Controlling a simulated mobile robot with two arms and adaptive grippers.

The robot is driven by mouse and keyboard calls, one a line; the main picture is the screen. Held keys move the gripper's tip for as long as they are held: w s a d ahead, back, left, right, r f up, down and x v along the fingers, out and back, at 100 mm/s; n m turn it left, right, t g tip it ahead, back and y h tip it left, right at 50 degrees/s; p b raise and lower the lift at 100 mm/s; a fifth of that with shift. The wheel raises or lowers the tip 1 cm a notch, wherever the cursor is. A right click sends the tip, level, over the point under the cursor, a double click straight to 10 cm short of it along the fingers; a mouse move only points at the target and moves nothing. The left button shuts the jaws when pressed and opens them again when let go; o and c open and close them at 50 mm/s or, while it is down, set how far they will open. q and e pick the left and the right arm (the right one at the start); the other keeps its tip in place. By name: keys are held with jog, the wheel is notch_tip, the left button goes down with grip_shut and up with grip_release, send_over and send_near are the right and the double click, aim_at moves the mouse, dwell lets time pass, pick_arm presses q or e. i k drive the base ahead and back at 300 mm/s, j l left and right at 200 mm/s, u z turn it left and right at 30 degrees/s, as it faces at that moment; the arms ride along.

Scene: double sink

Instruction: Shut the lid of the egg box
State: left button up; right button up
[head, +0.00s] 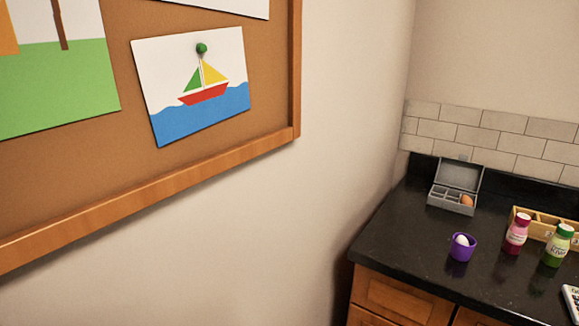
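The grey egg box (451,198) stands on the black counter at the back, near the wall corner. Its lid (459,176) is open and stands up at the back, leaning toward the tiled wall. One brown egg (467,199) sits in the right end of the box, and the other visible compartments look empty. Neither of my grippers shows in the head view.
A purple cup (462,247) holding a white egg (462,240) stands in front of the box. Pink (517,233) and green (558,245) bottles stand to the right, before a wooden tray (546,223). The counter's left front (400,240) is clear. A corkboard (200,140) hangs on the left wall.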

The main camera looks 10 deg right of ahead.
aim_at(460, 172)
jog(key=z, duration=0.95)
